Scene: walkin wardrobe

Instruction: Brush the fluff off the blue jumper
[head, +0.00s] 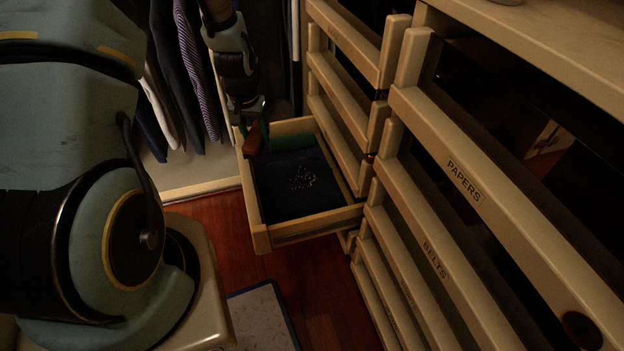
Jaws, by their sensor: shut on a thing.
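The dark blue jumper (285,200) lies folded in an open wooden drawer (262,236). Pale specks of fluff (302,178) are scattered near the middle of its upper side. My gripper (250,116) reaches down at the drawer's back left corner. It is shut on what looks like a brush (254,140), a reddish-brown piece just below the fingers. The brush is at the back left edge of the jumper, away from the fluff. I cannot tell whether it touches the cloth. The fingertips are small and dark here.
A green roll-shaped thing (290,144) lies at the back of the drawer. Shut drawers, including one marked PAPERS (465,180), stand to the right. Clothes (185,80) hang behind on the left. A flat pale panel (258,315) lies on the floor in front.

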